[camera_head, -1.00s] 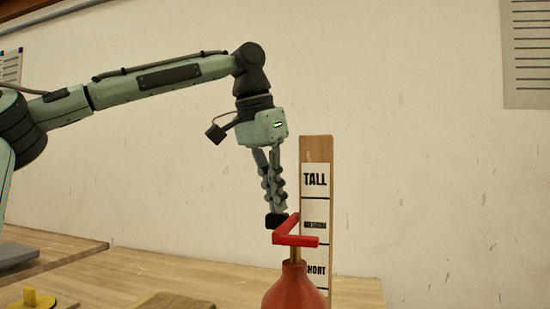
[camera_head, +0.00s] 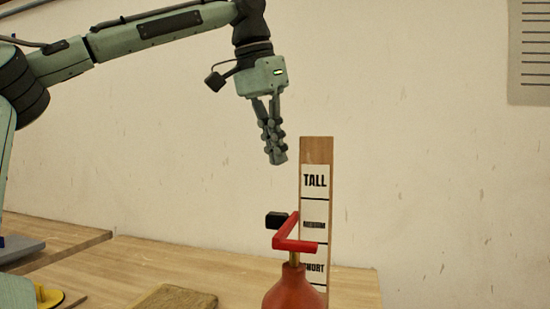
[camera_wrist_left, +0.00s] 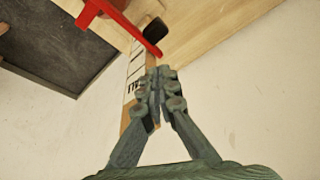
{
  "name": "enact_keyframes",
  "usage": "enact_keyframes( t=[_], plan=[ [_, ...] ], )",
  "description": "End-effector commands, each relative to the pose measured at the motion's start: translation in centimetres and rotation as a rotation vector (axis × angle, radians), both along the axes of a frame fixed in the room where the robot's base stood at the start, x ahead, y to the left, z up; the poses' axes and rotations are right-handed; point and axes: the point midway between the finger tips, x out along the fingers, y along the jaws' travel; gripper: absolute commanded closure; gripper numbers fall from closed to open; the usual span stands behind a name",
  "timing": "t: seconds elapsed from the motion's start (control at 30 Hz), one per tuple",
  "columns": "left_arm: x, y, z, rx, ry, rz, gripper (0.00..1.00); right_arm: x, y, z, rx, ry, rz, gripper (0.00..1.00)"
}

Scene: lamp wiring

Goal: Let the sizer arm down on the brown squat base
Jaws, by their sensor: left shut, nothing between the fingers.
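The sizer is an upright wooden board (camera_head: 316,150) marked TALL, medium and short. Its red arm (camera_head: 297,245) sticks out toward me, with a black knob (camera_head: 276,219) at its left. The arm lies just over the brass stem of a red-brown rounded base (camera_head: 292,290), cut off by the lower picture edge; I cannot tell whether they touch. My left gripper (camera_head: 277,160) is shut and empty, above the knob and apart from it. The wrist view also shows the left gripper (camera_wrist_left: 161,75), the red arm (camera_wrist_left: 128,28) and the knob (camera_wrist_left: 154,30). My right gripper is out of view.
A brown pad (camera_head: 178,297) lies on the wooden table (camera_head: 130,265) left of the base. A yellow piece (camera_head: 47,297) is at the lower left. The pale wall stands behind, with a lined sheet (camera_head: 530,50) at upper right.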

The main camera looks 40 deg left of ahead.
Motion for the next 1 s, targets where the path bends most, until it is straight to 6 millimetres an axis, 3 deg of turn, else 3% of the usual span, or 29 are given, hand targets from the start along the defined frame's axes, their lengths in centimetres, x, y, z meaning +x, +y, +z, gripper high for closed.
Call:
enact_keyframes(
  t=[0.53,1.0],
  plan=[
    [0.0,0.0,6.5,0.001,0.000,0.001,1.00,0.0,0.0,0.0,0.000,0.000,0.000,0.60],
    [0.0,0.0,7.2,-0.001,0.001,0.000,1.00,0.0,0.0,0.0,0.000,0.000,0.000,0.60]
  ],
)
